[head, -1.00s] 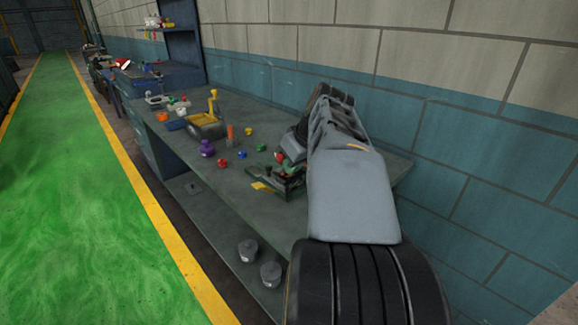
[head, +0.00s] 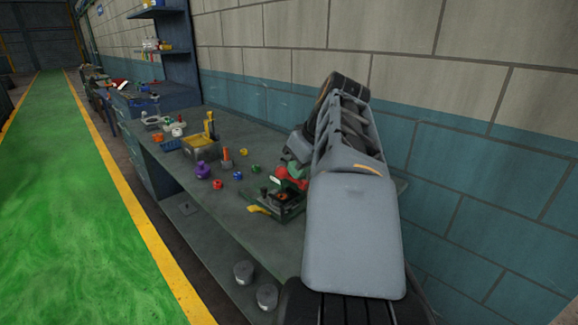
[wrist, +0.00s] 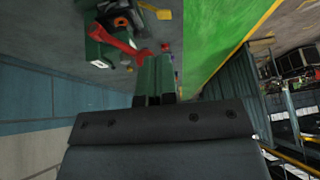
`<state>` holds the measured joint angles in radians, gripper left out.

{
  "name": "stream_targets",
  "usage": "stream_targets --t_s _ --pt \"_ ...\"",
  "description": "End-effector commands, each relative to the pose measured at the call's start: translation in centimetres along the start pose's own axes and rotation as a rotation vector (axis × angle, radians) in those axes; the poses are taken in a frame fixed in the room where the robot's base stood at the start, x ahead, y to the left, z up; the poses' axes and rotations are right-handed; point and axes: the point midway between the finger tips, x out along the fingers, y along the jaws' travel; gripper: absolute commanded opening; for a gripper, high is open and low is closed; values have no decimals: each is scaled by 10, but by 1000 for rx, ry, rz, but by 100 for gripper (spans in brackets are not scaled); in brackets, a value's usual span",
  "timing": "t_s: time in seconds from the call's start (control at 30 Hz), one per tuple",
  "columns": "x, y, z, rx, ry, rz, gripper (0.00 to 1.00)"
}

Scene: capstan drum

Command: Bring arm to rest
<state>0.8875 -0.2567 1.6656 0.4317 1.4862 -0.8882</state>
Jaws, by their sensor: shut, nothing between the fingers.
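My gripper (wrist: 154,82) shows in the wrist view with its two dark green fingers together and nothing between them. It is over the bench, with the device off to its upper left. In the head view my arm rises and bends down over the bench, and its links partly hide the gripper. The device on the bench has a dark green base (head: 286,208), a red part (head: 292,177) and a yellow tab (head: 258,209). In the wrist view its red arm (wrist: 118,42) lies beside the fingers; I cannot tell whether they touch.
The grey bench (head: 235,150) holds a yellow bin (head: 201,147), a purple piece (head: 203,170) and several small coloured knobs. Two grey cylinders (head: 243,272) sit on the lower shelf. A brick wall (head: 300,85) stands behind. The green floor lane (head: 65,200) is clear.

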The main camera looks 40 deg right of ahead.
Motion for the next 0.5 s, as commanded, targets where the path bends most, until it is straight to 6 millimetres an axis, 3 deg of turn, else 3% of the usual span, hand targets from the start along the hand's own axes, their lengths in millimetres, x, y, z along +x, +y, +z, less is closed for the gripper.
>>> stream_targets --t_s 0.33,0.43,0.5 --pt "0 0 0 26 2 2 0" --pt "2 7 -2 110 15 35 0" --pt "15 17 6 220 5 69 0"
